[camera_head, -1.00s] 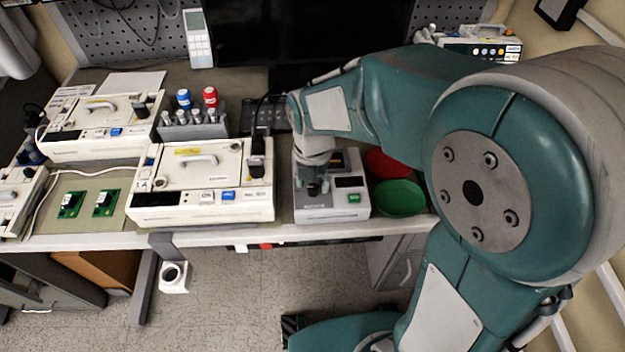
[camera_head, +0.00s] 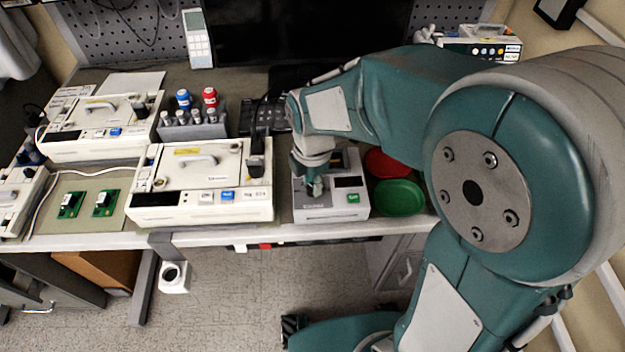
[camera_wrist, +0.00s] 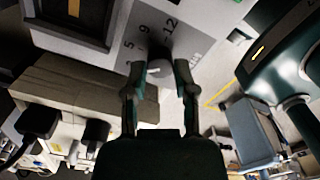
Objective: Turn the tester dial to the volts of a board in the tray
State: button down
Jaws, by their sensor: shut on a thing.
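The tester (camera_head: 345,205) is a white-grey box on the bench with a small dark display and a green button. In the wrist view, its dial (camera_wrist: 160,68) is a grey knob on a grey panel marked 5, 9 and 12. My gripper (camera_wrist: 160,80) points down over the tester, its two fingers shut on either side of the dial; it also shows in the head view (camera_head: 315,190). Where the dial points cannot be told. Two green boards, one (camera_head: 71,204) left of the other (camera_head: 105,203), lie at the left on a grey-green tray-like surface (camera_head: 85,226). Their markings are too small to read.
Red (camera_head: 388,162) and green (camera_head: 399,197) dishes sit right of the tester. A rack (camera_head: 195,130) with bottles stands behind the near pump.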

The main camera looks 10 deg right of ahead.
jog(key=m, duration=0.6)
jog(key=shift+m, duration=0.3)
jog(key=c, duration=0.8)
grip_release()
jog(key=shift+m, duration=0.4)
jog(key=shift+c, duration=0.2)
jog(key=shift+o, duration=1.4)
jog(key=shift+a, duration=0.1)
jog(key=shift+r, duration=3.5)
jog(key=shift+c, duration=0.2)
